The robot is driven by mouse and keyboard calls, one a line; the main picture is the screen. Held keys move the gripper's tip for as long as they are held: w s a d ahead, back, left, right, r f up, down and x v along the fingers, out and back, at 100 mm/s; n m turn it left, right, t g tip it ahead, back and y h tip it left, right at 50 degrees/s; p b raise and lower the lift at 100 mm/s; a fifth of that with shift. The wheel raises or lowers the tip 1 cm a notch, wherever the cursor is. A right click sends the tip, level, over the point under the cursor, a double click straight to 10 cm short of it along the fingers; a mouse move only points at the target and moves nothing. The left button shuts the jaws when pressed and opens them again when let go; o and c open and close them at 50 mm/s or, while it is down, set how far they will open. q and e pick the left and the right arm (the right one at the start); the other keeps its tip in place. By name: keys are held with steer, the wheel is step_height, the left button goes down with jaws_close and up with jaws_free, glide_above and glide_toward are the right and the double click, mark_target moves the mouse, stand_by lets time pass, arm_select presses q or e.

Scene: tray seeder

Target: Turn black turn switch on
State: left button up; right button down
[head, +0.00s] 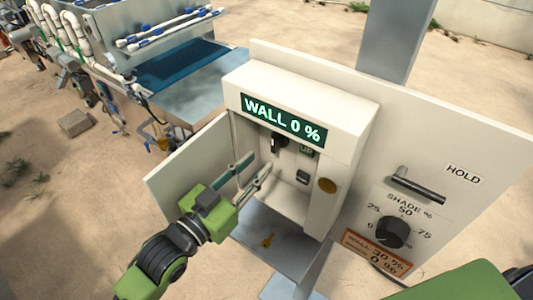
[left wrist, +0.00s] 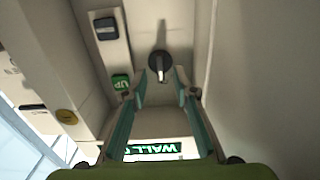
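The black turn switch (head: 276,143) sits on the back wall inside the open cream control box (head: 352,108). It also shows in the left wrist view (left wrist: 158,62) as a round black knob with a pale mark. My left gripper (head: 261,165) reaches into the box from the left. Its fingers are apart and empty; in the left wrist view the gripper (left wrist: 160,84) has the switch ahead, between its fingertips. I cannot tell whether they touch it. The display (head: 284,118) reads "WALL 0 %". My right gripper is out of view.
The box's door (head: 188,160) hangs open at left. A green "UP" label (head: 306,151) and a small dark switch (head: 302,176) lie beside the turn switch. The right panel carries a "SHADE %" dial (head: 391,232), a handle (head: 415,188) and an orange label (head: 376,250).

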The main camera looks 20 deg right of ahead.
arm_select(q)
steer(key=v, duration=0.6)
stand_by(0.5)
